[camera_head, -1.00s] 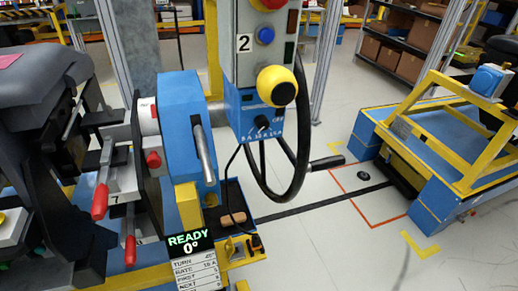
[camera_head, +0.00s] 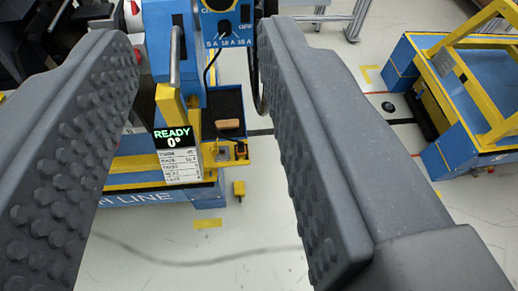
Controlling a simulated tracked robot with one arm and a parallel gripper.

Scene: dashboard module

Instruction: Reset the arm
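My gripper (camera_head: 195,120) is open and empty. Its two dark grey studded fingers frame the left and right of the head view, with a wide gap between them. Between the fingers, beyond them, stands the blue dashboard module (camera_head: 190,80) with a grey lever (camera_head: 175,55). A display (camera_head: 172,137) on it reads "READY 0°" above a printed list. The fingers appear apart from everything in view. Part of the black steering wheel (camera_head: 254,75) shows beside the right finger, which hides the rest of it.
A small black tray (camera_head: 222,105) holds a brown block (camera_head: 228,124). A blue and yellow cart (camera_head: 470,90) stands at the right, with a black disc (camera_head: 388,107) on the floor beside it.

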